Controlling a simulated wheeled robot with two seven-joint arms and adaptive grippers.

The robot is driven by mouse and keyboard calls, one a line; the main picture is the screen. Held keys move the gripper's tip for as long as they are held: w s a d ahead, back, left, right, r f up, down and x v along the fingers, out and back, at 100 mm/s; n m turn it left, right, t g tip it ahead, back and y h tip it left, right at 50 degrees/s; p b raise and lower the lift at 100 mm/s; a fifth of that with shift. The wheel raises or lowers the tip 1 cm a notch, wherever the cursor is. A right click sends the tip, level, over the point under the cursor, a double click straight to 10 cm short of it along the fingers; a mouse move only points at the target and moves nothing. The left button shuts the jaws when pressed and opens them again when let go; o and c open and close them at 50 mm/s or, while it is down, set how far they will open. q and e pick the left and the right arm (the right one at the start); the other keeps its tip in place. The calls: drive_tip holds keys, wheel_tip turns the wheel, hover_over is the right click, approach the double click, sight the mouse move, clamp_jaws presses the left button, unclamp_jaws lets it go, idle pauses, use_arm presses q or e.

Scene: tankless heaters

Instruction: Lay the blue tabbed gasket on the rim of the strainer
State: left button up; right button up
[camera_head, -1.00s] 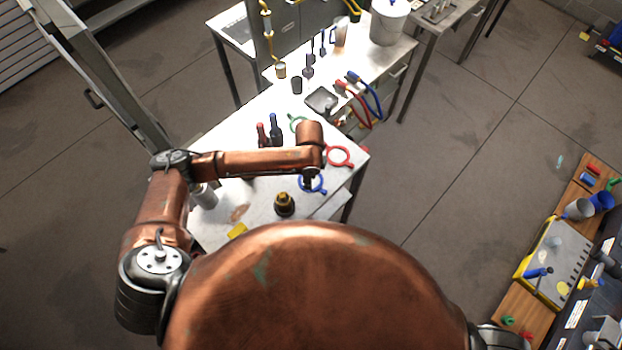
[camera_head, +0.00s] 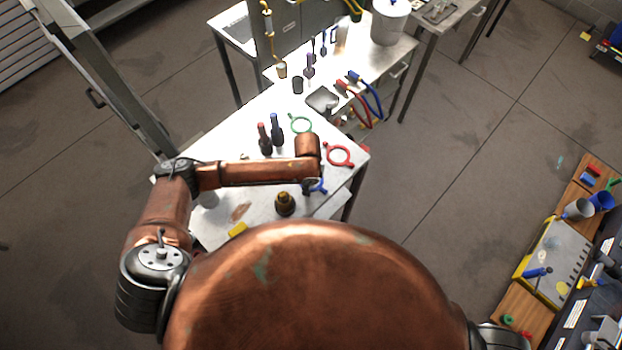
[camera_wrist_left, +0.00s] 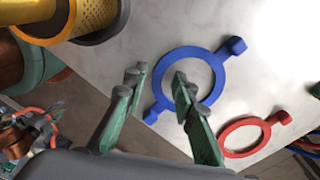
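The blue tabbed gasket (camera_head: 321,187) is a flat ring with two tabs on the light table, partly hidden by my arm in the head view. In the left wrist view the blue gasket (camera_wrist_left: 182,54) shows almost whole. My left gripper (camera_wrist_left: 157,82) is open: one fingertip shows over the ring's opening and the other just outside its left side. I cannot tell whether they touch it. The strainer (camera_head: 285,204) stands upright left of the gasket in the head view. In the wrist view, its golden mesh (camera_wrist_left: 95,14) shows at top left. My right gripper is out of view.
A red gasket (camera_head: 351,163) lies near the table's right edge, beside the blue one. A green gasket (camera_head: 309,131), two dark bottles (camera_head: 265,142) and a grey tray (camera_head: 321,99) are farther back.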

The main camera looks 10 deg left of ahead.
use_arm(q)
drive_tip(key=shift+f, duration=0.1)
clamp_jaws()
idle(0.5)
